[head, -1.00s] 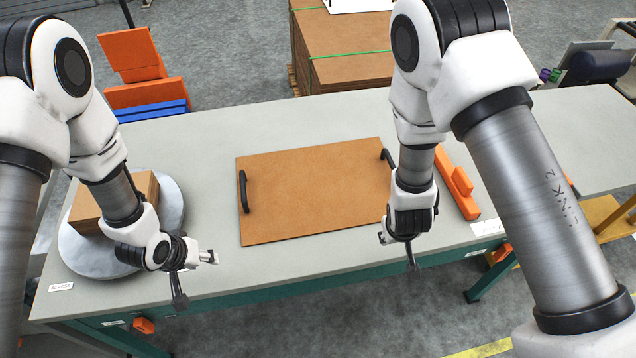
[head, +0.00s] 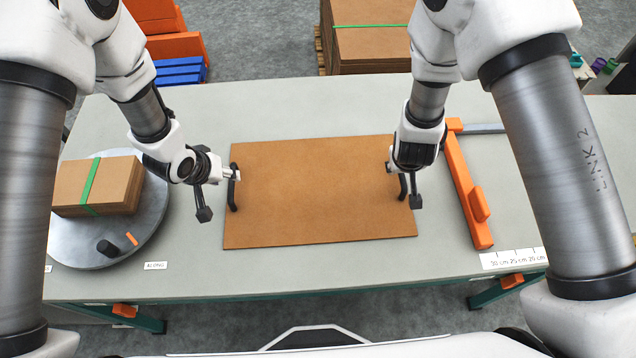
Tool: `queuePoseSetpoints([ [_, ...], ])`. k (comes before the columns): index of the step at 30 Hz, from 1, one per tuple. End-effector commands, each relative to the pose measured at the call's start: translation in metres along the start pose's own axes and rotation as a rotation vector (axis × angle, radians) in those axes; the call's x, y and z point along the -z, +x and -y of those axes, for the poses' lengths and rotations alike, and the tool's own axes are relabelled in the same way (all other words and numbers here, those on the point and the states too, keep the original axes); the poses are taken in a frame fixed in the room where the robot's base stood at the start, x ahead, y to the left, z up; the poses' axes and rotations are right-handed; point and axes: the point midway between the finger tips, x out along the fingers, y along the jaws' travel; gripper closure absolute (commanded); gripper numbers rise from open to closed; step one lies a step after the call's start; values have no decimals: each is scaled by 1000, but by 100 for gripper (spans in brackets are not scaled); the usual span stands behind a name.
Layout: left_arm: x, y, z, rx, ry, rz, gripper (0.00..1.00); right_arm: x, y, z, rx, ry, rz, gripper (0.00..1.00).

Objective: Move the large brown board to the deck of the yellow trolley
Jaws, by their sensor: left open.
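The large brown board (head: 318,200) lies flat on the grey table, with a black handle near each short side. My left gripper (head: 232,174) is open at the upper end of the left handle (head: 233,192); whether it touches the handle I cannot tell. My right gripper (head: 392,168) is at the right handle (head: 403,187), which it partly covers. Its fingers are mostly hidden behind its wrist, so its opening is unclear. The yellow trolley's deck does not show clearly in the head view.
On the grey table (head: 200,270), a round metal turntable (head: 75,250) at left bears a strapped brown stack (head: 112,187). An orange fence (head: 464,195) stands right of the board. A strapped board stack (head: 370,45) stands behind the table. The table in front of the board is clear.

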Motion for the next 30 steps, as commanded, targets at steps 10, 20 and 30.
queuePoseSetpoints([
  [10,-1,53,0,0,0,1,55,0,53,0,0,2,1,55],
  [20,0,59,0,0,0,0,55,0,59,0,-1,-1,0,55],
  [30,0,59,0,0,0,0,100,0,58,0,-1,-1,0,100],
])
